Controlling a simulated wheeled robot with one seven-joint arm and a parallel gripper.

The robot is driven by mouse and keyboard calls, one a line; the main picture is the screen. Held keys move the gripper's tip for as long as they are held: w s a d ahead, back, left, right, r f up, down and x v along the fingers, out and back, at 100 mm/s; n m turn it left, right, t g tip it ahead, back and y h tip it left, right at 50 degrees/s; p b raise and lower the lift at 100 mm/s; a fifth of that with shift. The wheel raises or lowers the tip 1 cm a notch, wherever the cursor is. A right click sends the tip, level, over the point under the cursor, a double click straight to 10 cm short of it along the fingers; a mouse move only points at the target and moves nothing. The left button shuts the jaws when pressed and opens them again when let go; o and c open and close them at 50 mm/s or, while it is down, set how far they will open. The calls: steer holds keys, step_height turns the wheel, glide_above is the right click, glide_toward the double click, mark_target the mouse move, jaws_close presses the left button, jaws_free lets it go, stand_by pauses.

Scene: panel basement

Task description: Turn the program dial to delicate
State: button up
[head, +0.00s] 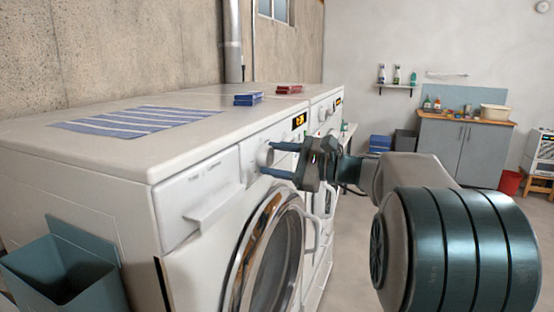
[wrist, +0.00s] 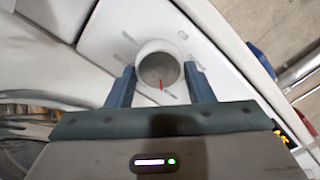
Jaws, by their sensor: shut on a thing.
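The program dial (head: 265,155) is a round whitish knob on the front panel of the near washing machine (head: 170,160). In the wrist view the dial (wrist: 158,68) shows face on, with a red pointer mark near its lower edge in the picture. Grey marks sit on the panel around it, too small to read. My gripper (head: 272,160) reaches the dial from the right in the head view. In the wrist view its two blue fingers (wrist: 158,84) lie on either side of the dial and are shut on it. The fingertips partly hide the dial's sides.
A striped blue cloth (head: 140,121), a blue box (head: 248,99) and red items (head: 289,89) lie on the machine tops. A round glass door (head: 270,255) is below the dial. A teal bin (head: 65,270) is at lower left. The floor at right is mostly clear.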

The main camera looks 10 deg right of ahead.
steer(key=o, duration=1)
steer(key=shift+c, duration=0.2)
steer(key=b+v, duration=0.1)
steer(key=v, duration=1.3)
steer(key=s+a+f+n+g+h, duration=0.3)
steer(key=s+a+f+g, duration=0.1)
steer(key=a+f, duration=0.5)
steer(key=s+a+f+n+g+h+p, duration=0.2)
steer(key=s+f+n+g+h+p, duration=0.1)
steer(key=s+f+n+h, duration=0.8)
steer(key=s+f+n, duration=0.2)
steer(key=s+f, duration=0.1)
steer(key=s, duration=0.1)
steer(key=shift+s+a+f+g+h, duration=0.2)
steer(key=shift+a+f+g+h, duration=0.1)
steer(key=shift+g, duration=0.1)
